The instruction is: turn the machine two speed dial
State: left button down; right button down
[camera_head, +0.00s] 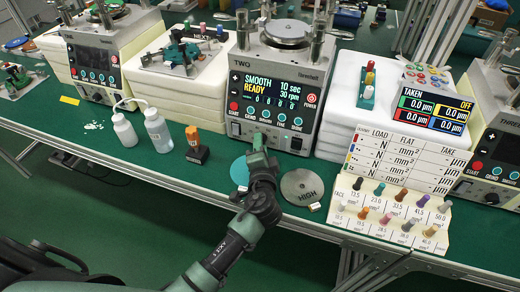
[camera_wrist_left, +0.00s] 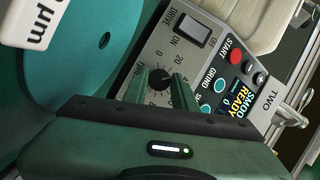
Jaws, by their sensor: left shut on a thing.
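Machine two (camera_head: 283,72) stands at the back middle of the bench, marked TWO. Its screen (camera_head: 277,92) reads SMOOTH, READY, 10 sec and 30 rpm. My left gripper (camera_head: 258,143) reaches up to the lower front of this machine and hides the dial in the head view. In the left wrist view, the black speed dial (camera_wrist_left: 160,75) sits on the grey panel inside a numbered scale. The fingers of my left gripper (camera_wrist_left: 161,88) are shut on the dial, one on each side. My right gripper is not in view.
A teal disc (camera_head: 239,171) and a grey disc marked HIGH (camera_head: 302,187) lie beside my left arm. White bottles (camera_head: 158,132) and an orange-topped block (camera_head: 196,148) stand left. A rack of coloured pegs (camera_head: 385,215) stands right.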

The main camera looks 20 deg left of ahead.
pick_arm(q)
jog(key=shift+d+f+m+b, duration=0.1)
jog(key=shift+f+m+b, duration=0.1)
jog(key=shift+m+b, duration=0.65)
jog(key=shift+m+t+y, duration=0.25)
jog(key=shift+t+y, duration=0.05)
jog(key=c, duration=1.1)
grip_release()
jog(key=shift+c, duration=0.2)
jog(key=shift+r, duration=0.1)
jog(key=b+v, duration=0.1)
jog(key=v, duration=0.6)
jog(key=shift+s+d, duration=0.15)
jog(key=shift+s, duration=0.25)
